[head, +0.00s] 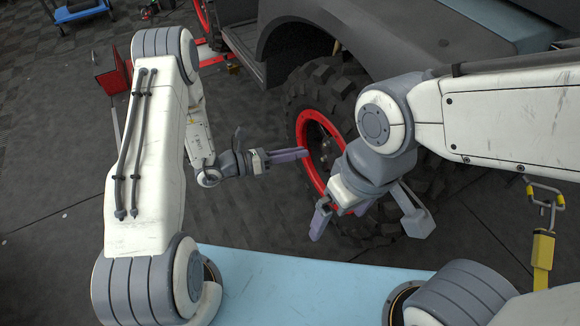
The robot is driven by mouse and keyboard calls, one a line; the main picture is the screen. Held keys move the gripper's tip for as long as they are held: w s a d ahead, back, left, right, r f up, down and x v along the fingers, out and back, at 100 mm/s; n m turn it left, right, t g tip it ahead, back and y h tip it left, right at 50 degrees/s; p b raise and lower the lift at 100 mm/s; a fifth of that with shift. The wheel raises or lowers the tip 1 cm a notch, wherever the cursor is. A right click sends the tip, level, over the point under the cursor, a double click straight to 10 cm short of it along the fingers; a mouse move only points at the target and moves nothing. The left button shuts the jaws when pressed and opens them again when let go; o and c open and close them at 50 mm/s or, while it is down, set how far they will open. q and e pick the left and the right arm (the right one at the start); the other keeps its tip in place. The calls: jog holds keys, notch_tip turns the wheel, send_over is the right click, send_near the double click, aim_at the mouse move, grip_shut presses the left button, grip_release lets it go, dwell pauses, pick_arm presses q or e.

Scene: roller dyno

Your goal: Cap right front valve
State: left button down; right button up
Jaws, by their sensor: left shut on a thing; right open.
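The front wheel has a knobbly black tire (305,92) and a red rim (303,124), and stands under the vehicle's fender. My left gripper (305,154) is beside the rim's left side, with its purple-grey fingers pointing right toward the wheel. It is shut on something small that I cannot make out. My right gripper (368,226) is in front of the wheel's lower part, with its fingers spread wide and nothing visible between them. My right arm hides much of the wheel's right side. I cannot make out the valve or a cap.
The dark vehicle body (385,40) overhangs the wheel. A red box-like thing (112,72) stands at the left, and a blue cart (80,12) is at the upper left.

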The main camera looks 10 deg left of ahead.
pick_arm(q)
notch_tip(320, 180, down, 3)
jog(key=w+a+n+t+b, duration=0.2)
jog(key=w+t, duration=0.1)
jog(key=b+x, duration=0.1)
jog(key=x, duration=0.7)
jog(key=shift+f+y+b, duration=0.3)
jog(key=shift+y, duration=0.1)
pick_arm(e)
jog(key=shift+f, duration=2.6)
pick_arm(q)
jog(key=shift+x, duration=0.95)
jog(key=c, duration=0.7)
grip_release()
jog(key=shift+w+a, duration=0.1)
jog(key=shift+w, duration=0.05)
